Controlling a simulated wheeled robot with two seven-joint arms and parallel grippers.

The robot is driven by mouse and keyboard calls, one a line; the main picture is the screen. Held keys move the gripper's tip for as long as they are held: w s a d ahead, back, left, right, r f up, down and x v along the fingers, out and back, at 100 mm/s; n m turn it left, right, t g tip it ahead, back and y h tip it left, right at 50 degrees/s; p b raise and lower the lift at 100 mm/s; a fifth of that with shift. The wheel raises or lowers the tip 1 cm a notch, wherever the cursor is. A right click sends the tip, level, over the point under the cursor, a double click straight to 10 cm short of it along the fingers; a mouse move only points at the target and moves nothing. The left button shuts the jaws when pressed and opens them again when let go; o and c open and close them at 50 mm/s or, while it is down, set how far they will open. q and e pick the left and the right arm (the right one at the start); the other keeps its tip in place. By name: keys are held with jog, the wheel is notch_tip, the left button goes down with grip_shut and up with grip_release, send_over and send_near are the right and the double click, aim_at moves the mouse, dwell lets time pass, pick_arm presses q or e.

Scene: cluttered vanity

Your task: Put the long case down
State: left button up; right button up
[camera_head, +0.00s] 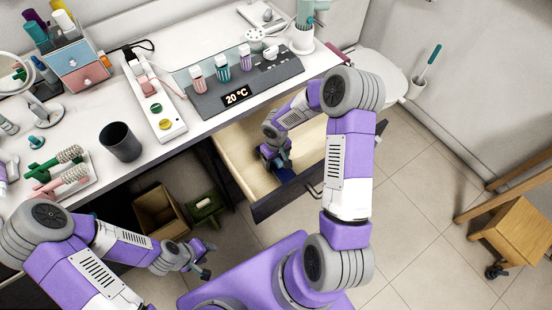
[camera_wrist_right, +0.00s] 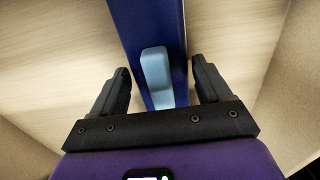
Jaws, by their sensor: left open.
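The long case is dark blue with a light blue block on it. In the right wrist view the long case (camera_wrist_right: 150,25) runs away from between my right gripper's fingers (camera_wrist_right: 160,88), which are spread on either side with a narrow gap. In the head view my right gripper (camera_head: 278,162) is down inside the open drawer (camera_head: 236,150), and part of the case (camera_head: 284,175) shows blue beneath it, mostly hidden by the gripper. The case lies over the pale drawer floor. My left gripper (camera_head: 203,262) is open and empty, below the vanity's front edge.
The vanity top (camera_head: 190,55) holds a grey panel (camera_head: 240,80) with several bottles, a white tray (camera_head: 155,105), a dark cup (camera_head: 121,142) and brushes (camera_head: 58,170). Below are an open box (camera_head: 160,212) and a green object (camera_head: 203,208). A wooden stool (camera_head: 515,235) stands right.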

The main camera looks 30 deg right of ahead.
jog(key=shift+o, duration=1)
jog(key=shift+r, duration=0.15)
notch_tip(320, 180, up, 12)
jog(key=p, duration=0.4)
